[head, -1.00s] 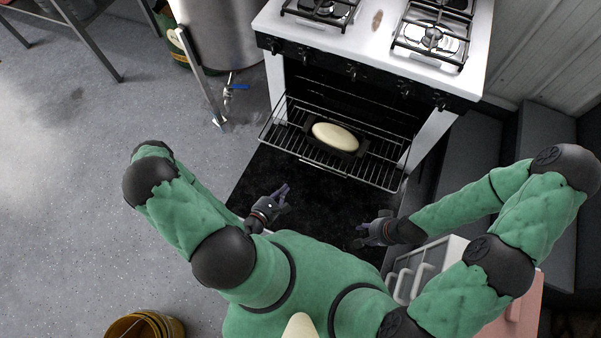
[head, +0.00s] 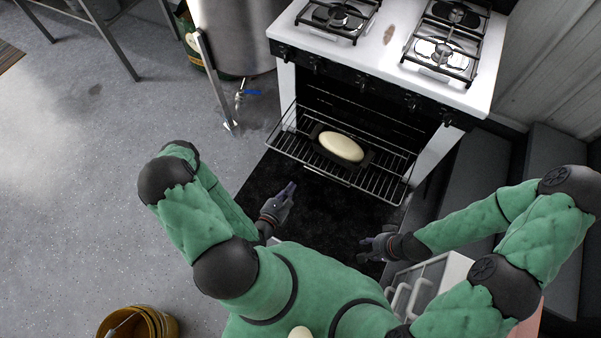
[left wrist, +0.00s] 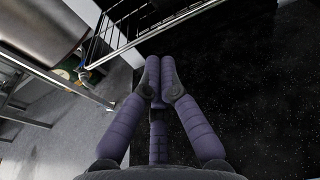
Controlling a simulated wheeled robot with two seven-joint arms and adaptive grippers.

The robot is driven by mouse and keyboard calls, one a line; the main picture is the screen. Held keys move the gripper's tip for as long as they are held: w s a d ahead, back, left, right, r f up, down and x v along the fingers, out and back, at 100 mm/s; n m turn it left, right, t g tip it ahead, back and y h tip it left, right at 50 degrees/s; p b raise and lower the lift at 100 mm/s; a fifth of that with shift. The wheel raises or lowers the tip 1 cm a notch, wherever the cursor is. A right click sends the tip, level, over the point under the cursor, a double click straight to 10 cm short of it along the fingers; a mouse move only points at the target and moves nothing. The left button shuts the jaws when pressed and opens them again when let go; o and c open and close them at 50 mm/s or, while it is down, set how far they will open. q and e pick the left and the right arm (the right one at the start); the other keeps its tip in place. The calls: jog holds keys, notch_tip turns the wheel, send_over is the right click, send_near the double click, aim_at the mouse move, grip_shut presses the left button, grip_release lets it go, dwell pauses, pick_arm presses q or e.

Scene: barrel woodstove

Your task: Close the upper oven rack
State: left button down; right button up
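The oven rack (head: 285,145) is a dark wire rack pulled out of the open oven under the stove. A black dish (head: 322,153) with a pale oval loaf (head: 340,146) sits on it. My left gripper (head: 291,189) is in front of the rack's front edge, over the dark door panel, apart from the rack. In the left wrist view, my left gripper's purple fingers (left wrist: 160,65) converge with nothing visible between them, and rack wires (left wrist: 105,35) show ahead to the left. My right gripper (head: 365,242) is farther from the rack, low and to the right, with no object visible in it.
The lowered oven door (head: 315,205) lies below the rack. The white stove top (head: 385,50) has burner grates. A metal tank with a blue-handled tap (head: 243,93) stands left of the stove. Dark steps (head: 475,170) are at the right. A yellow bucket (head: 137,322) stands at the lower left.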

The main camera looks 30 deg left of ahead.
pick_arm(q)
jog(key=w+f+b, duration=0.1)
jog(key=w+b, duration=0.1)
jog(key=w, duration=0.6)
jog(key=shift+d+f, duration=0.15)
jog(key=shift+f, duration=0.15)
pick_arm(e)
notch_tip(320, 180, down, 2)
pick_arm(q)
jog(key=shift+w, duration=0.15)
